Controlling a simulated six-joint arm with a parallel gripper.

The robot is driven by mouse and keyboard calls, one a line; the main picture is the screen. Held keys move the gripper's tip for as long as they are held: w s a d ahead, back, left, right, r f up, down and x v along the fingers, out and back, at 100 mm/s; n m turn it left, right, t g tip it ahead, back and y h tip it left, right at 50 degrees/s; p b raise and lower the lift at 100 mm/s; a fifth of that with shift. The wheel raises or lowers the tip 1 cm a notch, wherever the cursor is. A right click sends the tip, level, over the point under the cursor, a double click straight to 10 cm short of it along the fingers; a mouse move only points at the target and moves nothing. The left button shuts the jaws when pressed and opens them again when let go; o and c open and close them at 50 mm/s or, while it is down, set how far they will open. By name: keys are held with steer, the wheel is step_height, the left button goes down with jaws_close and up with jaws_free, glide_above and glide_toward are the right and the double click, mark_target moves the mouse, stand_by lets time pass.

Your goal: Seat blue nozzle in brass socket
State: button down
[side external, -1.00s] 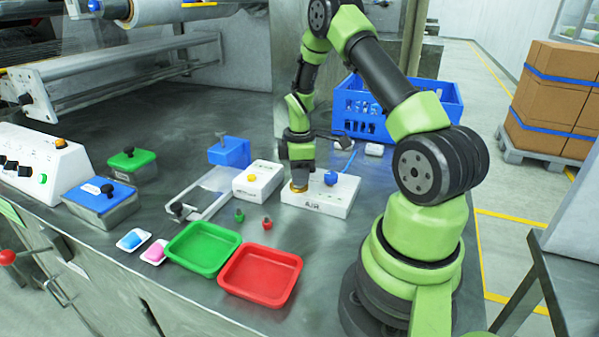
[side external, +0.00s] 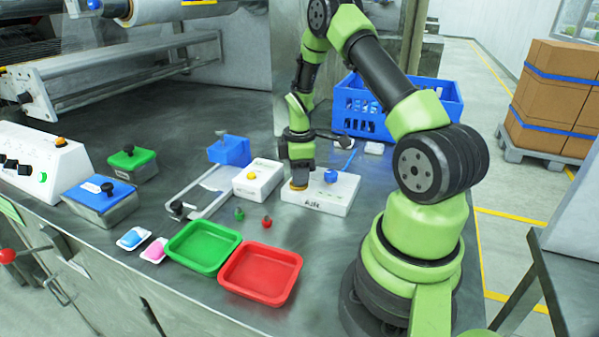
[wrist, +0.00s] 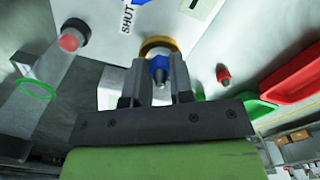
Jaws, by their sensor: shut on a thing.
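The white block (side external: 318,202) marked AIR stands on the metal bench in the side view. It carries the brass socket (side external: 298,187) on its left part and a blue knob (side external: 331,177). My gripper (side external: 300,172) points down directly over the socket. In the wrist view my gripper (wrist: 160,82) is shut on the blue nozzle (wrist: 160,66), which sits between the two fingers. The nozzle's far end lies at the brass ring of the socket (wrist: 156,43). How deep it is in the ring cannot be told. The nozzle is hidden in the side view.
A green nozzle (side external: 239,215) and a red nozzle (side external: 266,222) stand in front, near the green tray (side external: 203,247) and red tray (side external: 260,274). A blue crate (side external: 435,97) is behind.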

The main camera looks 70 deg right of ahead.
steer(key=shift+f, duration=0.6)
stand_by(0.9)
